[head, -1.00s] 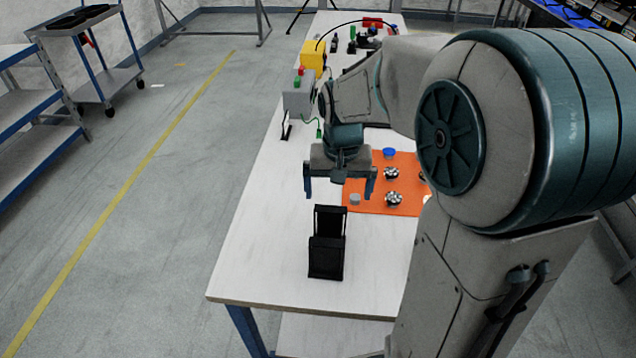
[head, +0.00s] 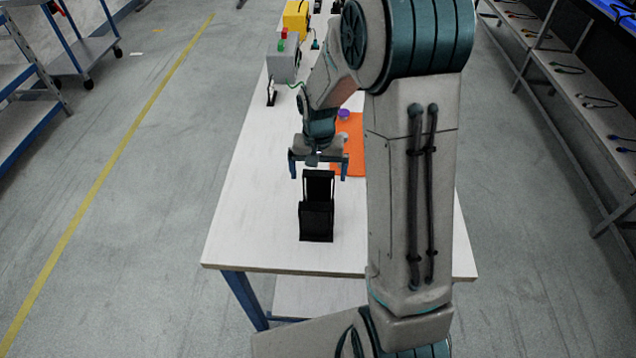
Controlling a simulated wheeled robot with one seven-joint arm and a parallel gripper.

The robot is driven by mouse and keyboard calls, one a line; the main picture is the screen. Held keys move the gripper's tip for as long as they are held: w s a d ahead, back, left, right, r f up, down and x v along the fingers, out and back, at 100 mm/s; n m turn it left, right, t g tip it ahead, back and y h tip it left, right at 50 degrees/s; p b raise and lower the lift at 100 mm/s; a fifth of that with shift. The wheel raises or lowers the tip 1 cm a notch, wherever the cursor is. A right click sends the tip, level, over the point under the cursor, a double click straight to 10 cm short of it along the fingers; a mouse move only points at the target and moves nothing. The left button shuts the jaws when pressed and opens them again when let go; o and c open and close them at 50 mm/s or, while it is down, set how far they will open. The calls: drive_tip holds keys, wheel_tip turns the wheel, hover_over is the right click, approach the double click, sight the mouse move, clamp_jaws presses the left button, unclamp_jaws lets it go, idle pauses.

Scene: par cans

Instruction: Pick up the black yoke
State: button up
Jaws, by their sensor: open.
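The black yoke (head: 316,221) stands upright on the white table near its front edge. It looks like a dark frame with a solid lower front and an open upper part. My gripper (head: 318,175) is just behind and above the yoke in the head view, its two blue fingers spread wide and pointing down. The fingers appear to be to either side of the yoke's top, but I cannot tell the exact gap in depth. Nothing is between the fingers that I can make out as held.
The white table (head: 240,215) is clear to the yoke's left and front. An orange mat (head: 354,140) lies behind, partly hidden by my arm. A grey box with buttons (head: 283,62) and a yellow box (head: 296,18) stand farther back. Shelving (head: 590,120) runs along the right.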

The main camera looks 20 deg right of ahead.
drive_tip(key=f, duration=0.2)
drive_tip(key=f+p, duration=0.1)
drive_tip(key=shift+w+d+f, duration=0.15)
drive_tip(key=shift+w+f, duration=0.25)
drive_tip(key=shift+f, duration=0.65)
drive_tip(key=c, duration=1.1)
drive_tip(key=shift+r, duration=0.15)
